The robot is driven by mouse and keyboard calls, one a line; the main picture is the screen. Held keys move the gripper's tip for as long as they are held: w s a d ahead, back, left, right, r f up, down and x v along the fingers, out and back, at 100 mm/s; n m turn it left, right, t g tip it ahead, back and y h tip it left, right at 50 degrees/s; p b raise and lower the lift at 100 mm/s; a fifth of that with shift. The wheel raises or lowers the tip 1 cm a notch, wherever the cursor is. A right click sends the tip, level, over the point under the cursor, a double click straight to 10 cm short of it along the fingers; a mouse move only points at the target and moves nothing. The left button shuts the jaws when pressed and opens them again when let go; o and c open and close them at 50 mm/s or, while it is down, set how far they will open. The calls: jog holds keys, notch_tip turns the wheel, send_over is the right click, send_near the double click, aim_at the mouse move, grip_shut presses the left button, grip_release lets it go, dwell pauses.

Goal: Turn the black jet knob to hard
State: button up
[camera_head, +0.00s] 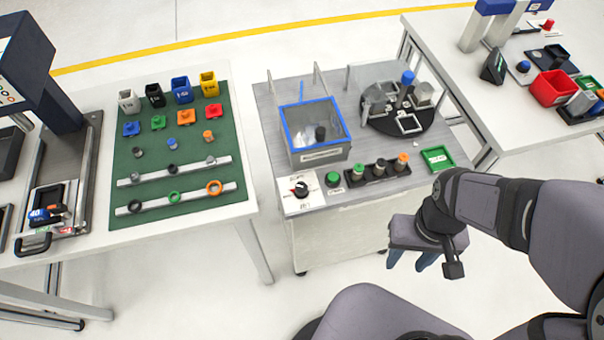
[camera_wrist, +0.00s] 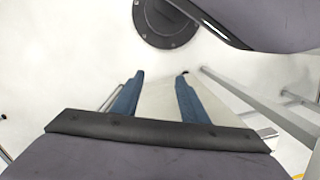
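The black jet knob (camera_head: 301,189) sits on a white panel with red marks (camera_head: 299,203) at the front left corner of the middle grey table. The panel's lettering is too small to read, and I cannot tell which way the knob points. My gripper (camera_head: 409,263) hangs in front of and to the right of that table, well apart from the knob, with its blue fingers downward. In the wrist view my gripper (camera_wrist: 158,85) has its two blue fingers spread apart with nothing between them. The knob does not show in the wrist view.
Right of the knob are a green button (camera_head: 333,179) and a row of small cylinders in a black holder (camera_head: 377,171). A blue-rimmed clear box (camera_head: 318,155) stands behind. A green tray (camera_head: 437,158) lies at the right. Floor space before the table is open.

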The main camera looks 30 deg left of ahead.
aim_at(302, 187)
jog(key=a+r+n+p, duration=0.1)
jog(key=a+r+n, duration=0.1)
jog(key=a, duration=0.6)
jog(key=a+r+n+p, duration=0.2)
jog(key=a+n, duration=0.1)
jog(key=a, duration=0.5)
jog(key=w+a+r+n+t+p, duration=0.1)
jog(key=a+r+n, duration=0.1)
jog(key=a, duration=0.5)
jog(key=shift+w+a+r+n+p, duration=0.1)
jog(key=shift+a+n+p, duration=0.3)
jog(key=shift+n, duration=0.4)
jog(key=shift+n+t+y, duration=0.3)
jog(key=shift+n+y, duration=0.2)
jog(key=shift+n, duration=0.4)
jog(key=w+a+r, duration=0.1)
jog(key=a, duration=0.1)
jog(key=w+a+r, duration=0.1)
jog(key=a+r, duration=0.1)
jog(key=shift+w+r, duration=0.3)
jog(key=shift+w, duration=0.05)
jog(key=shift+r+n, duration=0.35)
jog(key=shift+n, duration=0.15)
jog(key=shift+s+d+n, duration=0.2)
jog(key=shift+d+n, duration=0.1)
jog(key=shift+n, duration=0.2)
jog(key=shift+d+n+h, duration=0.15)
jog(key=shift+n+h, duration=0.15)
jog(key=shift+n, duration=0.2)
jog(key=shift+f, duration=0.1)
